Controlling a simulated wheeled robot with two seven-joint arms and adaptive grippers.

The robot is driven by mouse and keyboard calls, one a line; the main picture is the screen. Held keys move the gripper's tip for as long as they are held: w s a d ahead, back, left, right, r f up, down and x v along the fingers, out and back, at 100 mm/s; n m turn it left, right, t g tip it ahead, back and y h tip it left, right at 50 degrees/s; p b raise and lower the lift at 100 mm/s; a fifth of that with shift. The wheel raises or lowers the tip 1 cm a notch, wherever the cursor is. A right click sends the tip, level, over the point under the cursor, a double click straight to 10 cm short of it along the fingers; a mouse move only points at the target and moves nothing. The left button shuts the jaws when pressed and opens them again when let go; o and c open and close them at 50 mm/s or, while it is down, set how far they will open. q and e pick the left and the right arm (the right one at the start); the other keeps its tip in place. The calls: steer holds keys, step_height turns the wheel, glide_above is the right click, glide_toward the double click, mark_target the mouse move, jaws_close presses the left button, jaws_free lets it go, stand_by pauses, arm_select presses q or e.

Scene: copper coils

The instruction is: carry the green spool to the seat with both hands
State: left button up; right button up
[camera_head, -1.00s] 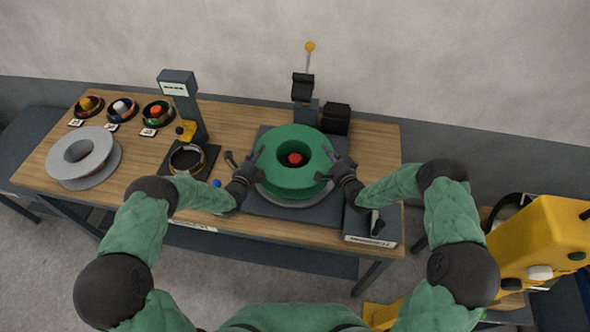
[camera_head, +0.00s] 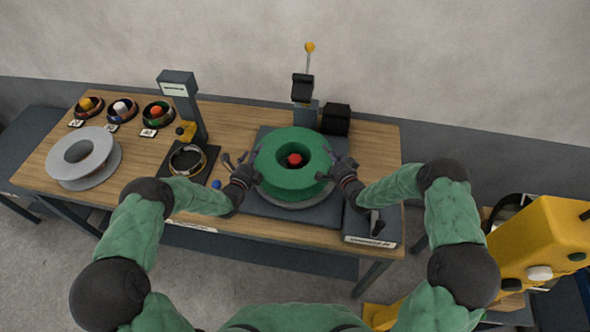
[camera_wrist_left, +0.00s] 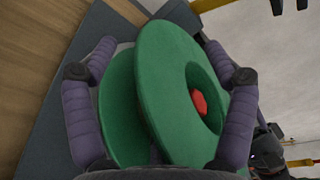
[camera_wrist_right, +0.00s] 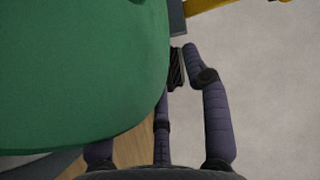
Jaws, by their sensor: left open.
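The green spool (camera_head: 282,178) sits over a round grey disc (camera_head: 315,201) on a dark plate (camera_head: 262,207), which looks like the seat. A red piece (camera_head: 294,160) shows inside its hole. I cannot tell whether the spool rests fully on the disc. My left gripper (camera_head: 240,163) is open at its left side. In the left wrist view the spool's flanges (camera_wrist_left: 180,95) lie between the spread fingers. My right gripper (camera_head: 344,166) is at its right side. In the right wrist view the spool (camera_wrist_right: 80,70) hides part of the fingers, and a gap shows beside the right finger.
A grey spool (camera_head: 75,150) lies at the table's left. Several small bowls (camera_head: 122,110) stand behind it. A gauge post (camera_head: 186,105) and a ring on a dark pad (camera_head: 187,160) are left of my left gripper. A black box (camera_head: 336,119) stands behind; a yellow machine (camera_head: 540,250) is at right.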

steer(key=shift+r, duration=0.15)
arm_select(q)
steer(key=v, duration=1)
steer(key=shift+s, duration=0.4)
steer(key=shift+f, duration=0.1)
arm_select(e)
steer(key=o, duration=0.8)
steer(key=d, duration=0.7)
steer(key=shift+s, duration=0.1)
